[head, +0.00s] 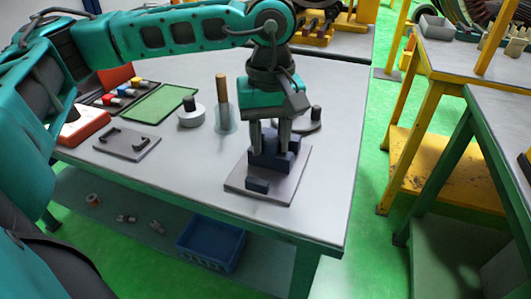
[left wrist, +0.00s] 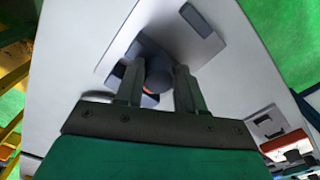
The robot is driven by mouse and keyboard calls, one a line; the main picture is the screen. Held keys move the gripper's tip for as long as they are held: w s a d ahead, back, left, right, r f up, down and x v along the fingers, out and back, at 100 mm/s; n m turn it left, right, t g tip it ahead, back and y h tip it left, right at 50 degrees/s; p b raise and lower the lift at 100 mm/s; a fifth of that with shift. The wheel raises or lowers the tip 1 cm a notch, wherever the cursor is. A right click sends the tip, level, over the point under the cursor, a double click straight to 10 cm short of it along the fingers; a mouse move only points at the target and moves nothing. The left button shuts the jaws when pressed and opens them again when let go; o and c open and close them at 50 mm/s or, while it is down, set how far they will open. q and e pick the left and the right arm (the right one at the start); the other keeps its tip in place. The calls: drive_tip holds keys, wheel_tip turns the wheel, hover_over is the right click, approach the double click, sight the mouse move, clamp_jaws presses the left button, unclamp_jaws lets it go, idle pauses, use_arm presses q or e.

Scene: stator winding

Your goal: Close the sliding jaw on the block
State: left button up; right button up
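A dark blue vise (head: 268,160) stands on a grey base plate (head: 240,182) near the table's front right. A low dark block (head: 258,185) sits apart from it at the plate's front edge; the plate also shows in the left wrist view (left wrist: 112,58). I cannot tell which part is the sliding jaw. My left gripper (head: 270,150) points down over the vise, fingers apart. In the left wrist view its fingers (left wrist: 156,75) stand either side of a dark rounded part (left wrist: 158,72) with a bit of orange beside it. Contact is unclear. My right gripper is out of view.
Behind the vise stand a wooden rod in a clear holder (head: 222,105), a round grey piece with a dark knob (head: 191,112) and another round base (head: 312,122). A flat plate (head: 127,142) and a green tray (head: 160,104) lie left. The table's front edge is close.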

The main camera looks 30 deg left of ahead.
sight(270, 138)
use_arm(q)
drive_tip(key=o, duration=0.3)
drive_tip(key=shift+s+d+f, duration=0.1)
drive_tip(key=shift+d+f, duration=0.1)
drive_tip(key=shift+f, duration=0.2)
drive_tip(key=shift+a+r, duration=0.1)
drive_tip(key=shift+a+r+p, duration=0.15)
drive_tip(key=shift+r+p, duration=0.55)
drive_tip(key=shift+r, duration=0.1)
drive_tip(key=shift+r+p, duration=1.45)
drive_tip(key=shift+r, duration=0.85)
